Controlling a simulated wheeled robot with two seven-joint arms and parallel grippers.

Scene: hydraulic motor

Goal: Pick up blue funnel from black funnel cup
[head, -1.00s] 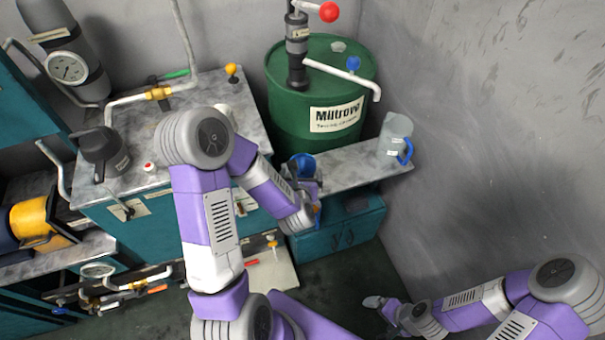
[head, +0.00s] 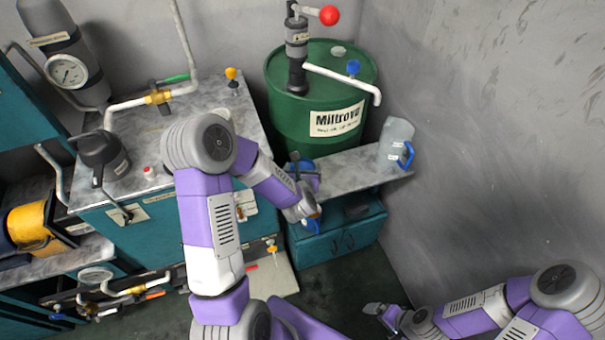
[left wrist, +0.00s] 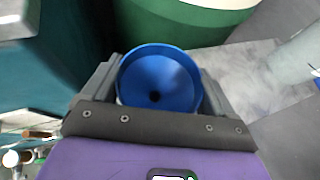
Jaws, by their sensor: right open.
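The blue funnel (head: 303,164) stands at the left end of the grey shelf, partly covered by my left gripper (head: 305,174). In the left wrist view the blue funnel (left wrist: 159,78) is seen from above, its round mouth between the two fingers of my left gripper (left wrist: 160,85). The fingers stand apart, one close on each side of the rim. Whether they press on it I cannot tell. The black funnel cup is hidden, and I cannot make it out. My right gripper (head: 373,309) is open and empty, low over the floor at the lower right.
A green drum (head: 320,95) with a hand pump stands behind the shelf (head: 350,165). A clear jug (head: 396,145) with a blue handle stands at the shelf's right end. A marble-topped teal cabinet (head: 150,225) is to the left. The floor at right is clear.

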